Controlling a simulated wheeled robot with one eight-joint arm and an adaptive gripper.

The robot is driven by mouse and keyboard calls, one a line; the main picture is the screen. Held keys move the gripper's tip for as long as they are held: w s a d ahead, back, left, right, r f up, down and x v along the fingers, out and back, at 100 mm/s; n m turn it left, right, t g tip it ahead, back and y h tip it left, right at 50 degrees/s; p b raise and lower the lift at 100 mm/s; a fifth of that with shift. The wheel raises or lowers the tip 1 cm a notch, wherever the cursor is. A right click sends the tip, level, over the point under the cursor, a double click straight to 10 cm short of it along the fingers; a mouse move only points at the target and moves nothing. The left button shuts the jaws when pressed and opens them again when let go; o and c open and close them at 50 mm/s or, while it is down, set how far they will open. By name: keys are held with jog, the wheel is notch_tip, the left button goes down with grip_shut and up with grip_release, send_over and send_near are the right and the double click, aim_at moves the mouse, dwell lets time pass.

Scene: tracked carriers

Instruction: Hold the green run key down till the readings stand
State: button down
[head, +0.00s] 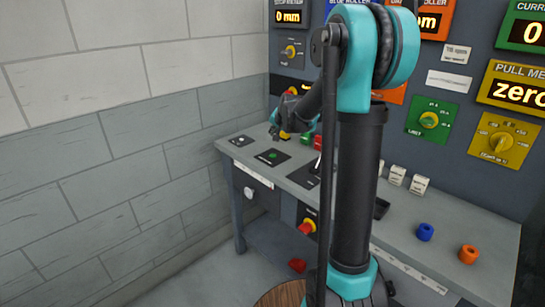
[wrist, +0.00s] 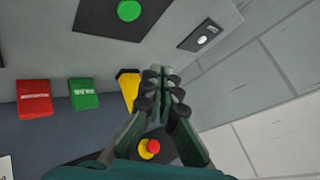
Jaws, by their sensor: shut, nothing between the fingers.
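The green run key (head: 273,156) is a round green button on a black plate at the left of the bench top. It also shows at the top of the wrist view (wrist: 129,10), with its plate cut off by the frame edge. My gripper (wrist: 162,72) is shut with its fingertips together and empty. In the head view my gripper (head: 275,131) hangs over the rear left of the bench, behind the key and apart from it. The readouts show "0 mm" (head: 289,17), "zero" on the yellow pull meter (head: 519,93) and 0 on the green display (head: 532,32).
Red (wrist: 34,97) and green (wrist: 84,93) blocks and a yellow piece (wrist: 128,88) stand near my fingers. A small plate with a white button (wrist: 203,38) lies near the bench edge. Blue (head: 425,231) and orange (head: 468,254) rings sit at the right. A grey wall borders the left.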

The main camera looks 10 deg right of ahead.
aim_at(274, 156)
jog(key=shift+f, duration=3.8)
jog(key=shift+f, duration=0.15)
jog(key=shift+f, duration=0.25)
jog(key=shift+f, duration=0.5)
jog(key=shift+r, duration=0.2)
dwell(2.4)
jog(key=shift+r, duration=0.75)
